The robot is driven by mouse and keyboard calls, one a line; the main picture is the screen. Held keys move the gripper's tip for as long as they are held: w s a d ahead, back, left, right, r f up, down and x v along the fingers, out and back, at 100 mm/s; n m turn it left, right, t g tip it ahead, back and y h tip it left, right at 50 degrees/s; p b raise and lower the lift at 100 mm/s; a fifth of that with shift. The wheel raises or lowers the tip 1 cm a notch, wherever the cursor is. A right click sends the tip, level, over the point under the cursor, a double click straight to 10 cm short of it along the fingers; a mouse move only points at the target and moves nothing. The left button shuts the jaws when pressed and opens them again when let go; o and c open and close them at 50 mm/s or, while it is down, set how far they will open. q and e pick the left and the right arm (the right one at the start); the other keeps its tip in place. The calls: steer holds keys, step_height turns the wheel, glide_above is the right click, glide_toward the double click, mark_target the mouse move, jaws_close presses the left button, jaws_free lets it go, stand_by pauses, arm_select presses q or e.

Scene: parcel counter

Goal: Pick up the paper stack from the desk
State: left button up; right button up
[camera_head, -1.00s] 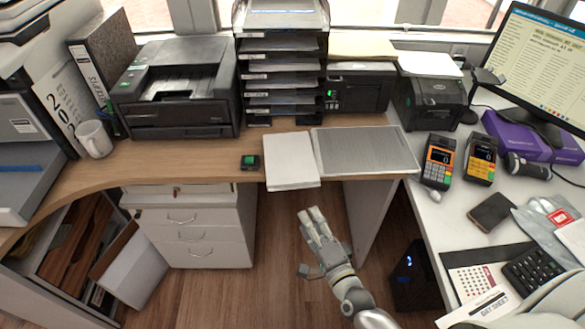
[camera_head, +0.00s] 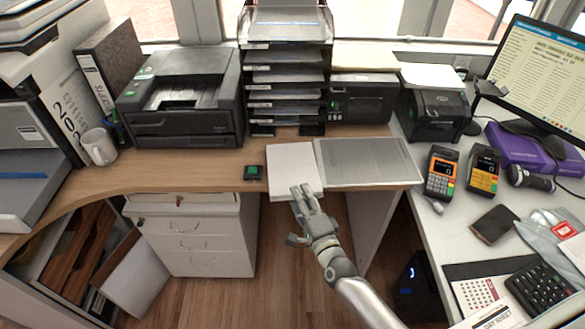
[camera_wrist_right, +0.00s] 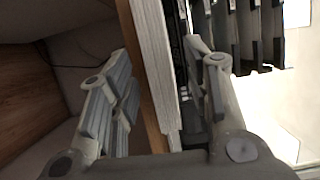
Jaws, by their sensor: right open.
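The white paper stack (camera_head: 291,163) lies on the wooden desk (camera_head: 215,176), its near edge by the desk's front edge. My right gripper (camera_head: 303,196) is open at the near edge of the stack, fingers pointing toward it. In the right wrist view the stack's layered edge (camera_wrist_right: 152,60) lies between the two open fingers of my right gripper (camera_wrist_right: 160,95), with a gap showing on the left side. I cannot tell whether a finger touches it. My left gripper is not in view.
A grey ridged pad (camera_head: 368,163) lies right beside the stack. A small black device with a green screen (camera_head: 253,173) sits to its left. A black tray tower (camera_head: 287,75) and printer (camera_head: 183,95) stand behind. Drawers (camera_head: 195,235) are under the desk.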

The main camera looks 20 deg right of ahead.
steer(key=shift+w+a, duration=0.1)
steer(key=shift+w, duration=0.55)
steer(key=shift+c, duration=0.3)
jaws_close()
steer(key=shift+r, duration=0.1)
